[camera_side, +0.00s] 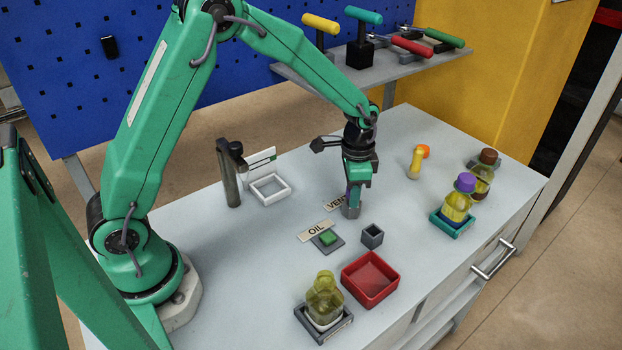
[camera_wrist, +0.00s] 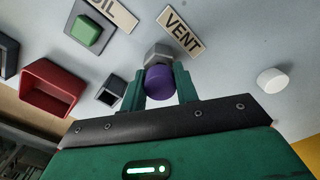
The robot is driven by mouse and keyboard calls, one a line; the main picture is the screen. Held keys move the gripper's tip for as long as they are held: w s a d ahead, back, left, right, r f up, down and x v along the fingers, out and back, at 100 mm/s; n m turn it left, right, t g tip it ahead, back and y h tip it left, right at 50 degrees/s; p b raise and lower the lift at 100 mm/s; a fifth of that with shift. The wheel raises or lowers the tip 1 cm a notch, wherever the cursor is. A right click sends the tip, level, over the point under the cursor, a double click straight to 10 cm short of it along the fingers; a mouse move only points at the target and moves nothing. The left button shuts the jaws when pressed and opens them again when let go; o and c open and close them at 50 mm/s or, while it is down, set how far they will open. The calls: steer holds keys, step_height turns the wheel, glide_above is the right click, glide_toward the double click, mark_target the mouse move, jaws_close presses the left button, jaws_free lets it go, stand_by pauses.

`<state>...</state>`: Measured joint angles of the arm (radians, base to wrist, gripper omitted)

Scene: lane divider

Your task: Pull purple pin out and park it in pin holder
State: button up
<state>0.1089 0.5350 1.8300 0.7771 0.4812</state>
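The purple pin (camera_wrist: 160,84) stands at the grey hexagonal socket (camera_wrist: 158,53) beside the VENT label (camera_wrist: 180,31) in the wrist view. A small dark grey open square box (camera_side: 372,236), which looks like the pin holder, stands empty to the front right. It also shows in the wrist view (camera_wrist: 111,91).
A green button by the OIL label (camera_side: 316,231) and a red tray (camera_side: 370,280) are near the front. A bottle in a dark tray (camera_side: 324,300) stands at front left. A purple-capped bottle (camera_side: 459,200) and an orange-topped piece (camera_side: 417,162) stand at right. A white frame (camera_side: 269,188) lies at left.

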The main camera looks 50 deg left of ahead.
steer(key=shift+r, duration=0.1)
steer(key=shift+c, duration=0.2)
steer(key=shift+r, duration=0.75)
step_height(320, 180, up, 2)
steer(key=shift+r, duration=0.2)
steer(key=s+d+r, duration=0.7)
steer(key=d, duration=0.2)
steer(key=shift+d, duration=0.15)
steer(key=shift+r, duration=0.75)
steer(key=shift+r, duration=0.75)
steer(key=shift+r, duration=0.3)
steer(key=shift+r, duration=0.75)
steer(key=shift+r, duration=0.2)
